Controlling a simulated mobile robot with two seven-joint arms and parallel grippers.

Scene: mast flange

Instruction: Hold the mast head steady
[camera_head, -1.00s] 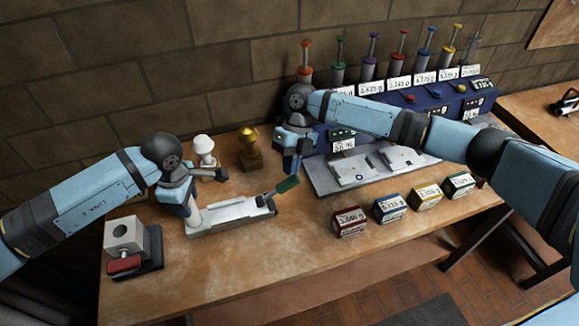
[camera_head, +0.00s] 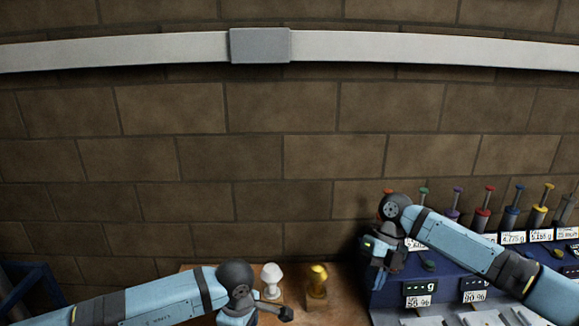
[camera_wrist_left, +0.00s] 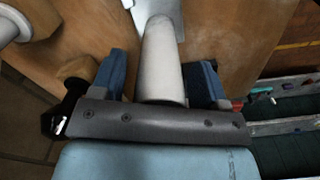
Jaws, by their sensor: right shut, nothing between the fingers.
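A white round post (camera_wrist_left: 162,60), which looks like the mast, stands between the blue fingers of my left gripper (camera_wrist_left: 160,80) in the left wrist view. Its far end meets a pale plate (camera_wrist_left: 160,8). Narrow gaps show beside the post near the fingertips; its near end is hidden by the gripper body, so I cannot tell whether the fingers press on it. In the head view the left fingers and the post are below the picture. My right gripper (camera_head: 374,284) is shut and empty, pointing down in front of the blue dispenser unit.
A white knob-shaped piece (camera_head: 271,281) and a brass one (camera_head: 317,287) stand beside my left wrist. The blue unit (camera_head: 395,290) carries labelled, coloured plungers. A brick wall (camera_head: 240,150) with a pale rail (camera_head: 420,50) rises behind the table.

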